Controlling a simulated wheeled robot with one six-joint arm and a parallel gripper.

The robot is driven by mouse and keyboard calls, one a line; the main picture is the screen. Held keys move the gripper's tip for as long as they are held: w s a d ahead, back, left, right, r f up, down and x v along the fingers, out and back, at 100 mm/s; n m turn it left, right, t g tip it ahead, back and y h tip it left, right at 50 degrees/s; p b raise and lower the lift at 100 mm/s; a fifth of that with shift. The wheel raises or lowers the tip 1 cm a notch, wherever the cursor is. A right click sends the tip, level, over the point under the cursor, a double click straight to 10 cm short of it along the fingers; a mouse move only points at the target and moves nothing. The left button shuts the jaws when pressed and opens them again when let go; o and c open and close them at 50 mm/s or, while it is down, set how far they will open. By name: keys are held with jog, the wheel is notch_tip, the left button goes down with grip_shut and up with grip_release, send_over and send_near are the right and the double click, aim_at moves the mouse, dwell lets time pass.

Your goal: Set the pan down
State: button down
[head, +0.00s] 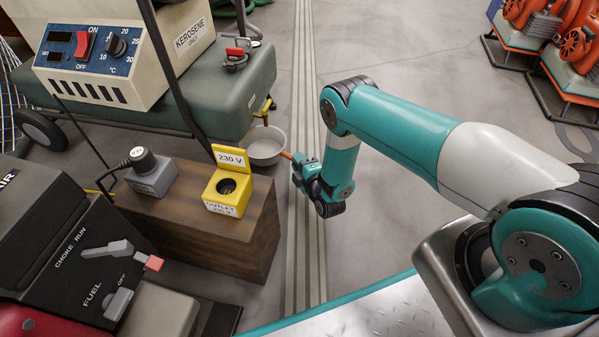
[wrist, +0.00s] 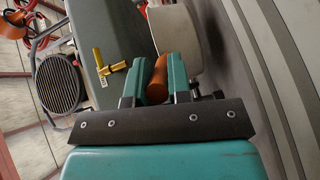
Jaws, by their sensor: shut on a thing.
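The pan (head: 265,146) is a round, light grey vessel with an orange-brown handle. In the head view it is beside the green heater tank, below the tank's brass drain tap (head: 264,110). My gripper (head: 299,163) is shut on the handle, to the right of the pan. In the wrist view the handle (wrist: 157,78) lies between the two teal fingers, and the pan's pale side (wrist: 174,27) shows beyond them. The brass tap (wrist: 112,67) is to its left there. Whether the pan's underside touches the floor cannot be told.
A wooden block (head: 190,225) with a yellow 230 V outlet (head: 229,185) and a grey plug box (head: 152,174) stands in front of the pan. The green tank (head: 205,90) is close on the left. Grey floor (head: 390,70) is open behind my arm. Orange machines (head: 560,40) stand far right.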

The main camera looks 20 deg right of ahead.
jog(key=shift+f+b, duration=1.2)
jog(key=shift+f, duration=0.45)
jog(key=c, duration=1.1)
grip_release()
jog(key=shift+o, duration=0.2)
jog(key=shift+r, duration=0.1)
